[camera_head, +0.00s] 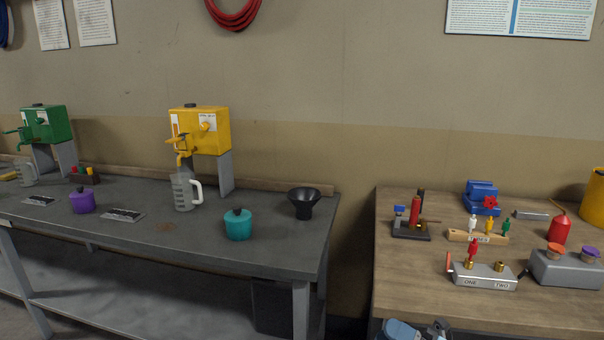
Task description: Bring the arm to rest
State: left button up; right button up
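A small part of my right gripper (436,330) shows at the bottom edge, in front of the wooden table (420,290). Most of it is cut off by the frame, so I cannot see whether its fingers are open or hold anything. My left gripper is not in view.
A grey block with a red peg (484,275) stands on the wooden table.

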jog(key=s+d+f+m+h+p, duration=0.1)
jog(key=s+f+m+h, duration=0.85)
jog(key=m, duration=0.45)
jog(key=s+d+f+m+h, duration=0.1)
jog(key=s+f+m+h, duration=0.5)
jog(key=s+f+m, duration=0.7)
pick_arm(q)
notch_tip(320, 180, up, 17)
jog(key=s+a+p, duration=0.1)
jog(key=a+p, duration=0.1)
jog(key=p, duration=2)
jog(key=shift+p, duration=0.35)
pick_arm(e)
notch_tip(320, 180, up, 18)
jog(key=w+d+m, duration=0.1)
jog(key=w, duration=0.1)
jog(key=shift+d+f+m, duration=0.25)
jog(key=shift+d+m, duration=0.05)
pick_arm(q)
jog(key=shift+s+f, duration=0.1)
